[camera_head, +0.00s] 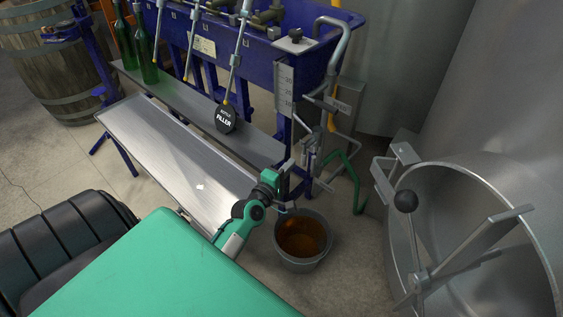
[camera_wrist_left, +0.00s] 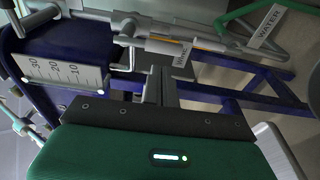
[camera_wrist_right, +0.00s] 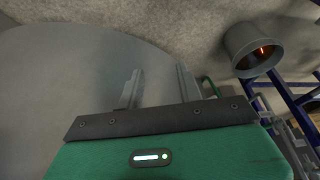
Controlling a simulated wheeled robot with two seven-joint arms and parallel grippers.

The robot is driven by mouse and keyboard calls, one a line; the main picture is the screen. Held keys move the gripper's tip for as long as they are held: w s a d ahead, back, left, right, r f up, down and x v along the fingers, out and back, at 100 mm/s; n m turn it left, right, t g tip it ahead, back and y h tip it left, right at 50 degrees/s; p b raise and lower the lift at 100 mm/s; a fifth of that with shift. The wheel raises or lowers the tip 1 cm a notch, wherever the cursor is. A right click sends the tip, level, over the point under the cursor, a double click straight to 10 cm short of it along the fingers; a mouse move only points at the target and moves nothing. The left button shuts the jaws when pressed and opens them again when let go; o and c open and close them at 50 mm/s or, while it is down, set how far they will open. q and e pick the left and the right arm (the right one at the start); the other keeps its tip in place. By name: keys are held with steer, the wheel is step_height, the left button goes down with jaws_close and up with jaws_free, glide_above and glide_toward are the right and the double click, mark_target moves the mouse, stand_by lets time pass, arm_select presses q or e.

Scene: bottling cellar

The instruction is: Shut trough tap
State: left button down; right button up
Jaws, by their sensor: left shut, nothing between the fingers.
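The blue filler trough (camera_head: 262,78) stands at the upper middle of the head view, with a level scale (camera_head: 285,92) on its end. Metal pipework and small tap parts (camera_head: 311,160) hang below that end; the tap's handle position is too small to tell. In the left wrist view, a pipe with a bent lever (camera_wrist_left: 131,55) lies just beyond the fingers, beside a "Wine" tag (camera_wrist_left: 182,58). My left gripper (camera_head: 287,172) is shut and empty, close to these parts; its fingers (camera_wrist_left: 163,82) are together. My right gripper (camera_wrist_right: 158,80) is open and empty, outside the head view.
A bucket (camera_head: 281,251) of brown liquid stands on the floor below my left gripper. A steel tank with a spoked handwheel (camera_head: 418,280) is at right. A long metal tray (camera_head: 175,150) runs along the trough's front. Green bottles (camera_head: 146,60) stand at upper left.

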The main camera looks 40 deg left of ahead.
arm_select(q)
steer(key=shift+w+a, duration=0.1)
steer(key=shift+w, duration=1.65)
arm_select(e)
steer(key=shift+r, duration=0.3)
